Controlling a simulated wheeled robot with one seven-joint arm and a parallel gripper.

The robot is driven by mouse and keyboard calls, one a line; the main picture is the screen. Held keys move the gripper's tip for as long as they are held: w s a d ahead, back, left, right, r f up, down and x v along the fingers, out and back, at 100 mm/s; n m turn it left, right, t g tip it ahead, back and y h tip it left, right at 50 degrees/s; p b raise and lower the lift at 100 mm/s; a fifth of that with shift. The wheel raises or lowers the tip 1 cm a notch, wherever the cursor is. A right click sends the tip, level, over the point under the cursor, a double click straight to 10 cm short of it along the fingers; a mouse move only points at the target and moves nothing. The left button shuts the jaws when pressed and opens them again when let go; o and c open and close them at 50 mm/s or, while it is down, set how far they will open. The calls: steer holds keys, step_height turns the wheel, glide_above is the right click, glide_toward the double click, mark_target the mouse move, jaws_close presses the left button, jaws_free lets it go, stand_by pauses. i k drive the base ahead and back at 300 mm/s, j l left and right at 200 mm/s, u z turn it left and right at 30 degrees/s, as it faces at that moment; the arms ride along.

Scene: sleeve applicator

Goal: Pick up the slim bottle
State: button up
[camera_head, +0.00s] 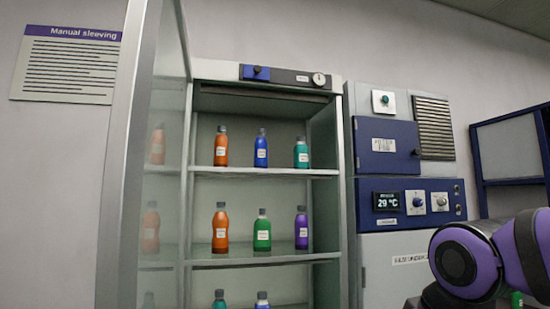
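Several capped, labelled bottles stand upright on the shelves of an open cabinet. The top shelf holds an orange bottle (221,148), a narrow blue bottle (261,151) and a teal bottle (301,154). The middle shelf holds another orange bottle (220,230), a wider green bottle (262,233) and a narrow purple bottle (301,230). On the lower shelf only the tops of a teal-green bottle (219,303) and a blue bottle (262,304) show. The blue and purple bottles look slimmest; which one is meant I cannot tell. My gripper is out of view; only my purple arm shows at lower right.
The cabinet's glass door (168,130) stands open at the left and mirrors some bottles. Its metal frame (125,160) rises in front. A blue control panel (410,203) reading 29 °C is right of the cabinet. A blue-framed rack (476,170) stands far right.

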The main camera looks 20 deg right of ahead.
mark_target(221, 156)
steer(key=i+l+u, duration=0.3)
steer(key=i+l, duration=0.85)
steer(key=i, duration=0.45)
